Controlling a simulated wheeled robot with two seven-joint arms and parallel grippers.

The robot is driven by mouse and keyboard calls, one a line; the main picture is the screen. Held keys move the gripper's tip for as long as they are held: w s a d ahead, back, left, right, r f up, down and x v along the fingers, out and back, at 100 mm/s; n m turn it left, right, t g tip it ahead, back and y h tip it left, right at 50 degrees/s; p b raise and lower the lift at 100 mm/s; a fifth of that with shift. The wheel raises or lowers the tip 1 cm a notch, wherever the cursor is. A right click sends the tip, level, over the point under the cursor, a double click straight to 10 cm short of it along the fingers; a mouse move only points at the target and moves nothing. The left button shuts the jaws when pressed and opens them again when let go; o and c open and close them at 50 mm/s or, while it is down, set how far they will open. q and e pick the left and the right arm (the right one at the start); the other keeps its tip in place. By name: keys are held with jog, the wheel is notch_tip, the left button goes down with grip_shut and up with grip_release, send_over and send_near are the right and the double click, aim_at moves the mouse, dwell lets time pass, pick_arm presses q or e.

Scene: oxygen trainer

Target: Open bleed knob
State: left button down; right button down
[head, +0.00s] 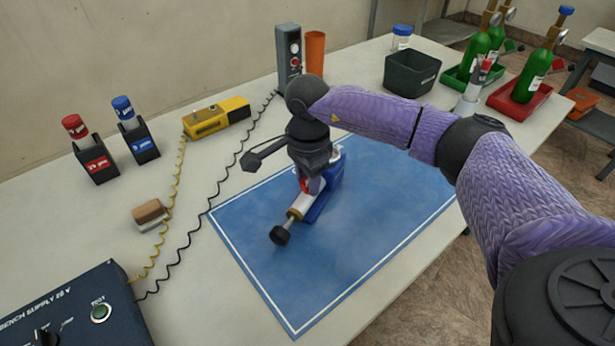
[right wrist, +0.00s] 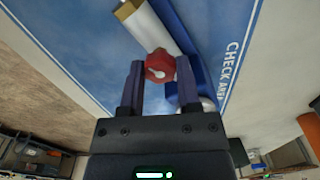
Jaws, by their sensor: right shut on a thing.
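A red knob (right wrist: 159,66) sits on the side of a white cylinder (right wrist: 150,28) with a brass collar (right wrist: 127,9). I take it to be the bleed knob. In the head view the cylinder lies in a blue cradle (head: 325,203) on the blue mat (head: 370,255), with a black end knob (head: 279,235) towards the front. My right gripper (right wrist: 160,70) comes down from above, with its two fingers on either side of the red knob, shut on it. In the head view the gripper and wrist hide most of the knob and part of the cylinder. My left gripper is not in view.
A blue bench supply (head: 75,312) stands at the front left, with coiled cords running back. Red and blue bottles in holders, a yellow device (head: 217,117) and a sponge block (head: 150,213) lie left. Bins and green cylinders stand at the back right. The mat's front is clear.

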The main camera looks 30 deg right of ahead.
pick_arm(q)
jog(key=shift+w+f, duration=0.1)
pick_arm(e)
jog(key=shift+n, duration=1)
jog(key=shift+c, duration=1.5)
grip_release()
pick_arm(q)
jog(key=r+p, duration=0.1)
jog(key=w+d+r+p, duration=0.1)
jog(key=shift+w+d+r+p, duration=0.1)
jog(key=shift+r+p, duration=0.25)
pick_arm(e)
notch_tip(320, 180, up, 10)
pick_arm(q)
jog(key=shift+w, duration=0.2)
